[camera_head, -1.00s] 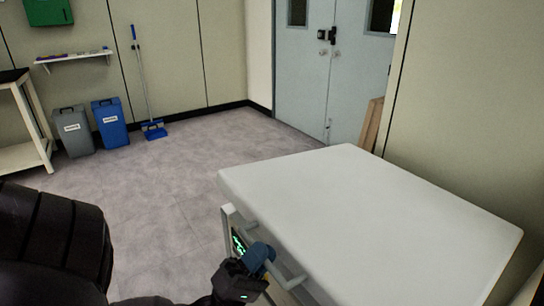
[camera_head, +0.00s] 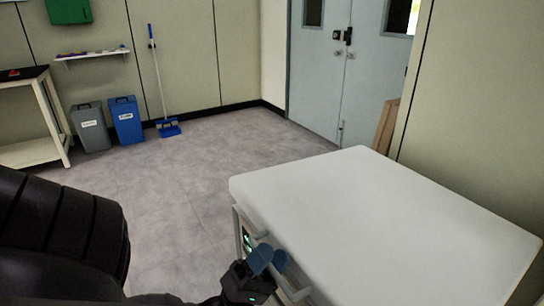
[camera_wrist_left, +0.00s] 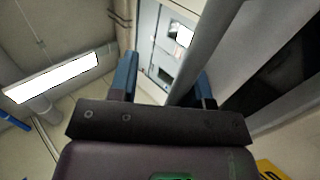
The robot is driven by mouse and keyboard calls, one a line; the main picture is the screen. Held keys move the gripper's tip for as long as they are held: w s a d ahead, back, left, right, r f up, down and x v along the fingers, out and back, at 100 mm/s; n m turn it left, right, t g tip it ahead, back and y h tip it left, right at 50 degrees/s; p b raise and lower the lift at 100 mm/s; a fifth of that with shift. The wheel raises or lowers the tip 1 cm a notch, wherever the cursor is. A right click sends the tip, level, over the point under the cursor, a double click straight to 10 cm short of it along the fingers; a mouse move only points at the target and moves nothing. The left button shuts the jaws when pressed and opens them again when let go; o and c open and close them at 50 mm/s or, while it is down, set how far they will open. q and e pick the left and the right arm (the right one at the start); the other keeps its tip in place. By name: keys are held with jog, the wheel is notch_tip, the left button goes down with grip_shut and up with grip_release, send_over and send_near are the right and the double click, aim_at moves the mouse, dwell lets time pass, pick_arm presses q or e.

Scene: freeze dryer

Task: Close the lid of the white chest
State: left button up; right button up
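The white chest's lid (camera_head: 385,225) is a broad pale slab lying roughly level at the lower right of the head view. Whether it is fully down cannot be told. A grey bar handle (camera_head: 295,290) runs along the chest's front side, above a small green-lit display (camera_head: 247,240). My left gripper (camera_head: 268,262), with blue fingers, is at this handle. In the left wrist view its fingers (camera_wrist_left: 166,82) are spread apart, with a grey bar (camera_wrist_left: 205,50) passing between them, closer to the right finger. My right gripper is not in view.
A wall stands close to the right of the chest, and grey double doors (camera_head: 340,70) are behind it. Brown boards (camera_head: 387,127) lean near the doors. Grey (camera_head: 90,127) and blue (camera_head: 126,120) bins stand far left. The floor (camera_head: 185,185) left of the chest is clear.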

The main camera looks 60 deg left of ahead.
pick_arm(q)
jog(key=v, duration=1)
jog(key=shift+s, duration=0.2)
